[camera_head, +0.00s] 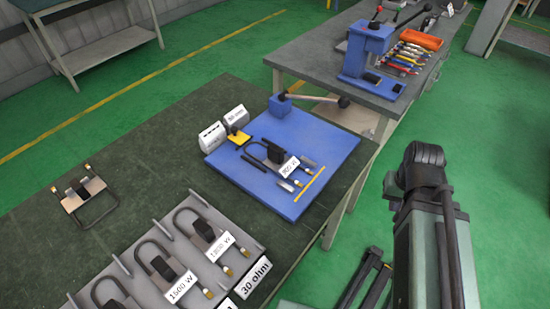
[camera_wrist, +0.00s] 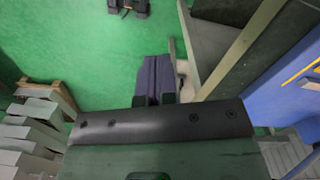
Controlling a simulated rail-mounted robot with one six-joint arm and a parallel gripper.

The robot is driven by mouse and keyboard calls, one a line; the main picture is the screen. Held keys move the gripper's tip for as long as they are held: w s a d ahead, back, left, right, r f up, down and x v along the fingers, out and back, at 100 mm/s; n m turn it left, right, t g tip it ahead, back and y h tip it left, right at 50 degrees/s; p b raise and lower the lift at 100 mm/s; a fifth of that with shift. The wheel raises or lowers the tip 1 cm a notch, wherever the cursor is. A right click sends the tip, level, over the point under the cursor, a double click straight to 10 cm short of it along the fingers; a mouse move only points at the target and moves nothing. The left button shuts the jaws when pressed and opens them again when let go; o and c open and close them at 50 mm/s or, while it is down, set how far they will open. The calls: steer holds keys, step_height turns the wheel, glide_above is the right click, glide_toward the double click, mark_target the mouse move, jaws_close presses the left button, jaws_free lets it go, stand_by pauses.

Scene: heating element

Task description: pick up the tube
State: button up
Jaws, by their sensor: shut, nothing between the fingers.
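I cannot tell for sure that this is the tube meant. My gripper (camera_wrist: 155,100) shows at the lower middle of the wrist view, shut and empty, over green floor and a dark item. No tube shows in the wrist view. In the head view my arm stands at the right, apart from the board, and my fingertips cannot be made out.
A second bench holds a blue press (camera_head: 366,50) and an orange tray (camera_head: 421,39).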

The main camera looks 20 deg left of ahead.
steer(key=o, duration=1)
steer(key=shift+o, duration=0.2)
step_height(320, 180, up, 10)
steer(key=n+p, duration=1)
steer(key=n, duration=0.2)
glide_above(276, 148)
steer(key=shift+a, duration=0.35)
steer(key=shift+w+d+f+n, duration=0.1)
steer(key=shift+d+f+n, duration=0.1)
steer(key=shift+n, duration=0.5)
steer(key=shift+d, duration=0.15)
step_height(276, 148, down, 11)
steer(key=b, duration=1.1)
steer(key=shift+f+b, duration=0.15)
steer(key=shift+b, duration=0.15)
steer(key=shift+r, duration=0.25)
jaws_close()
